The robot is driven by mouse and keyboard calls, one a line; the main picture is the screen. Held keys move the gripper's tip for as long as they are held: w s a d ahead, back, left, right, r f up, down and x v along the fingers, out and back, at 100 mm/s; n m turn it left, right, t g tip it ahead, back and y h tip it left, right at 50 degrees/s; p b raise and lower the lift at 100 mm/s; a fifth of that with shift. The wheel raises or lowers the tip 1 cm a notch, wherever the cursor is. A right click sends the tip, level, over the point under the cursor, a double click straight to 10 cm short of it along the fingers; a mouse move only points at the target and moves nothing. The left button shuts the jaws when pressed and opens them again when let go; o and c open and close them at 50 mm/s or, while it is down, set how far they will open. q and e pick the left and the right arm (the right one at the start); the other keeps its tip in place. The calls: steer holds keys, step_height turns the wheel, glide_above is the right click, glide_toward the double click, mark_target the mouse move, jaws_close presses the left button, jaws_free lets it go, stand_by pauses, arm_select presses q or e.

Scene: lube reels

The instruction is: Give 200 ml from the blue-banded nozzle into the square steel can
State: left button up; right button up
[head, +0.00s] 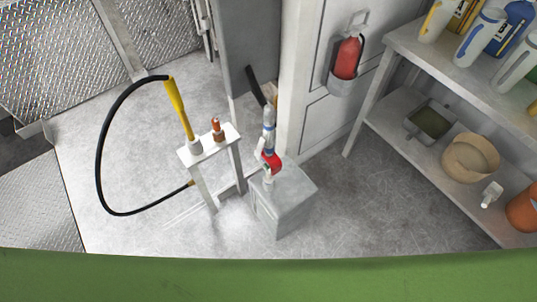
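The square steel can (290,205) stands on the floor in the middle of the head view. A grey nozzle (268,118) with blue on its body and a red part (273,162) low down stands nearly upright over the can. Its lower end meets the can's top near the left corner; I cannot tell whether the tip is inside an opening. A black hose (255,86) shows behind its upper end. Neither of my grippers is in view. Any liquid inside the can is hidden.
A small white stand (222,140) left of the can holds a yellow nozzle (179,108) on a black hose looping left, and a small orange-brown item (217,130). A red extinguisher (347,58) hangs behind. Shelves (405,50) with bottles stand right. A green surface (270,278) crosses the front.

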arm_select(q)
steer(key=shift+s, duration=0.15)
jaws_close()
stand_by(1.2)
